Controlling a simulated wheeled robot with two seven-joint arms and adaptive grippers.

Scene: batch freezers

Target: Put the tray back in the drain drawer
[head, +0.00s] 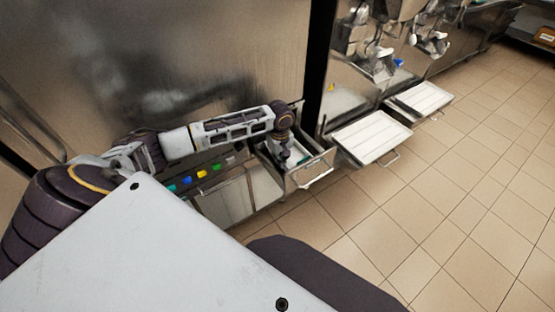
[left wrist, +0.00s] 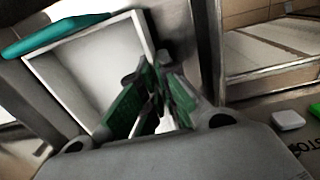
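The tray (left wrist: 85,62), a shallow light-grey pan with a pale raised rim, fills the left of the left wrist view and looks tilted there. My left gripper (left wrist: 152,68) is at its right rim, with green-padded fingers drawn close together and the rim running in between the tips. The fingers hide the near right corner. In the head view my left gripper (head: 288,152) points down into an open steel drawer (head: 311,171) with a bar handle; the arm hides much of the inside. My right gripper is not in view.
A teal object (left wrist: 55,36) lies along the tray's far edge. Two pulled-out drawers with white slatted tops (head: 372,136) (head: 420,98) stand to the right. Colored buttons (head: 201,173) line the near machine's front. The tiled floor (head: 430,190) is clear.

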